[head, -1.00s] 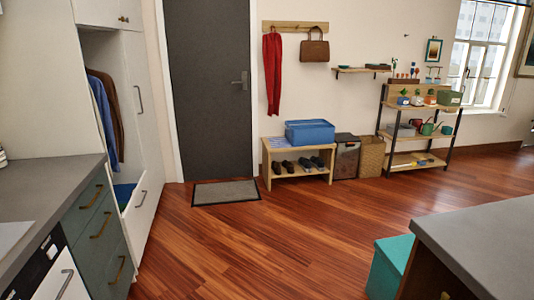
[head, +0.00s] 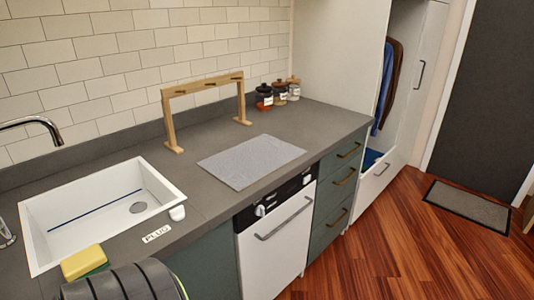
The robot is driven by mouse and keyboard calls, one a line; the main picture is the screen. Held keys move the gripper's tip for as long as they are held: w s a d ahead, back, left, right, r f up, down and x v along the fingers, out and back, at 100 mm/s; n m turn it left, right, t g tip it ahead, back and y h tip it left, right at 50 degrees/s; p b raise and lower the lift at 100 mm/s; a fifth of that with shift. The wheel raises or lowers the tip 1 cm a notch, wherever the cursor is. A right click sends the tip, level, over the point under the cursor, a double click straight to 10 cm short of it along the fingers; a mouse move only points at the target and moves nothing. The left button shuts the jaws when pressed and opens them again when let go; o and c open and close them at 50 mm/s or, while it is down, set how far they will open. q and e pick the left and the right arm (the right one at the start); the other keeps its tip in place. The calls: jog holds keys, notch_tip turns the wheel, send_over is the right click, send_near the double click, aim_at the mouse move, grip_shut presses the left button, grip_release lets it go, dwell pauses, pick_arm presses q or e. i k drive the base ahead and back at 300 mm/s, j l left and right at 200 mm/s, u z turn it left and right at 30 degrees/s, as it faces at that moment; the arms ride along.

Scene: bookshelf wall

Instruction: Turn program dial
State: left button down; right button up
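A white dishwasher (head: 277,243) stands under the counter, its door shut, with a grey bar handle across it. A black control strip (head: 290,195) runs along its top. A round whitish dial (head: 260,210) sits near the strip's left end, and another small light round part (head: 306,180) is near its right end. The dial's marks are too small to read. Neither of my grippers shows in the head view.
The grey counter (head: 210,218) holds a white sink (head: 95,215), a yellow-green sponge (head: 84,262), a grey mat (head: 250,162), a wooden rack (head: 205,85) and several jars (head: 278,92). A dark ribbed object (head: 120,285) is at the bottom left.

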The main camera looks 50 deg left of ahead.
aim_at(259, 211)
jog(key=u, duration=1.45)
